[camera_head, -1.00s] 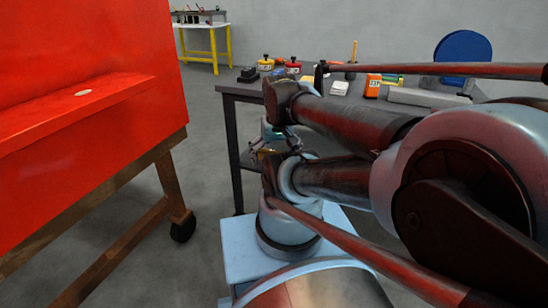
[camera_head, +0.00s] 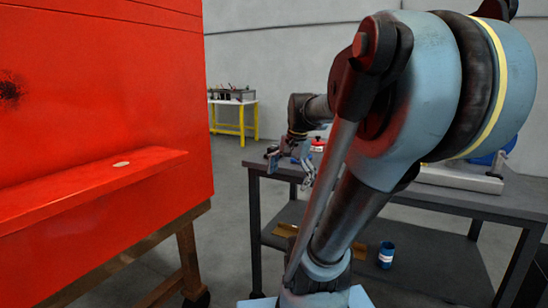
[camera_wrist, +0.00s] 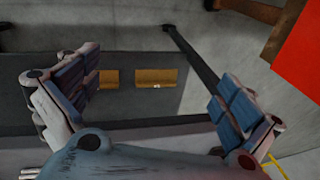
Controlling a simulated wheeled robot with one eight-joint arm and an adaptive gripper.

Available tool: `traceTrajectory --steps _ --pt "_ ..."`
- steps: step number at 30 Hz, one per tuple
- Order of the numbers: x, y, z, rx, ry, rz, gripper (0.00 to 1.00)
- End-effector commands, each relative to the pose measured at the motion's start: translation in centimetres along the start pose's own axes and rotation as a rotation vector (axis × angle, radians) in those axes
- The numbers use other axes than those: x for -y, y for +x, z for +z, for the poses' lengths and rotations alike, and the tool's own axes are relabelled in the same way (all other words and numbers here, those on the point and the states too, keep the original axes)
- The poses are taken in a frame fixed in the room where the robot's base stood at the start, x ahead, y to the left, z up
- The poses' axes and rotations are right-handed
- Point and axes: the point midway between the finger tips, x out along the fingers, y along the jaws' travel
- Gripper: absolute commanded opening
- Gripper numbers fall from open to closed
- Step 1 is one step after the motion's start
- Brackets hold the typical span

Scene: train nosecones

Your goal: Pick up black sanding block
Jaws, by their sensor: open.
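I cannot make out the black sanding block in either current view; the part of the tabletop behind my gripper and arm is hidden in the head view. My gripper (camera_head: 290,162) is above the near left corner of the dark table (camera_head: 450,197), pointing downward. In the wrist view my gripper (camera_wrist: 157,98) is open, its two blue-padded fingers wide apart with nothing between them. Beneath it lie a table edge and, lower down, two brownish-yellow pieces (camera_wrist: 155,79).
A large red panel (camera_head: 100,110) with a ledge and wooden legs stands at the left. A red-and-white can (camera_head: 318,145) is on the table behind my gripper. A blue can (camera_head: 386,255) stands on the lower shelf. A yellow-legged table (camera_head: 241,118) is far back.

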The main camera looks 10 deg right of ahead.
Motion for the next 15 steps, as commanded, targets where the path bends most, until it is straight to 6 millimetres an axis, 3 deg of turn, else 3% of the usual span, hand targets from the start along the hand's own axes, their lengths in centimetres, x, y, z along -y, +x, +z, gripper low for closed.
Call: traceTrajectory --steps 6,15 --pt "5.2 -4.2 -5.6 0.038 0.35 -0.032 1.0" --pt "11.6 -8.6 -13.7 0.107 0.833 -0.063 1.0"
